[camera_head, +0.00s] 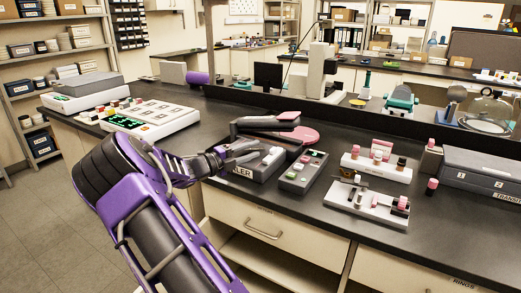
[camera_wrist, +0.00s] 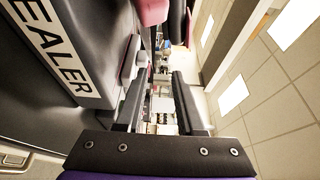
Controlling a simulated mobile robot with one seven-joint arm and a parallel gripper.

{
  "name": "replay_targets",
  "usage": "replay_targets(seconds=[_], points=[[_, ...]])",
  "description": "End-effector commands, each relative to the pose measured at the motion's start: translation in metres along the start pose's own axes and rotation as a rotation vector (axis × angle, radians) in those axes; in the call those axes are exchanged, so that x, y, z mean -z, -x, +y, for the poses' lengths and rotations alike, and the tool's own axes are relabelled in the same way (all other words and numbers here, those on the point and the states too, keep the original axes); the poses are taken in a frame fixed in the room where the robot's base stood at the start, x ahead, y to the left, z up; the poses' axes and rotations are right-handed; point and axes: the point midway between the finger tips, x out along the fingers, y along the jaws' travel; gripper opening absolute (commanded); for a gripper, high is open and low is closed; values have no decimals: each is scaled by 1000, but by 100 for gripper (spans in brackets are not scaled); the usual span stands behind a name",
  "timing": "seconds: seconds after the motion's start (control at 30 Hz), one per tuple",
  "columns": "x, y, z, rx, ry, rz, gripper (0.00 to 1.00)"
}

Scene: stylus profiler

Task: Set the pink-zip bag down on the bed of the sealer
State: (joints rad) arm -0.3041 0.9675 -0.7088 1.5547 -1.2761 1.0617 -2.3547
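The sealer (camera_head: 262,163) is a dark grey machine on the black bench, with a raised upper arm (camera_head: 268,122) that has a pink part (camera_head: 288,115) at its end. A flat pink piece (camera_head: 306,136) shows behind its front; I cannot tell whether this is the pink-zip bag or its zip. No bag is clearly seen elsewhere. My gripper (camera_head: 238,154) is at the sealer's left front side. In the wrist view my gripper (camera_wrist: 158,78) has its fingers apart with nothing seen between them. The sealer's lettered side (camera_wrist: 62,45) fills the left there, close to the left finger.
A grey control box (camera_head: 303,172) stands right of the sealer. White racks with pink and dark pieces (camera_head: 376,165) (camera_head: 367,203) are farther right, beside a grey case (camera_head: 480,170). A white keyed instrument (camera_head: 150,118) is at left. Bare bench lies between it and the sealer.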

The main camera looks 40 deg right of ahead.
Motion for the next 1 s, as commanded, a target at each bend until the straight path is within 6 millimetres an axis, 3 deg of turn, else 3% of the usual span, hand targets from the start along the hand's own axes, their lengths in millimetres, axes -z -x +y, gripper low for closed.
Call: replay_targets(seconds=[0.2, 0.4, 1.0], points=[[0, 49, -2, -2, 0, -2, 37], [0, 75, 0, -1, 1, 0, 37], [0, 81, 0, -1, 0, 1, 37]])
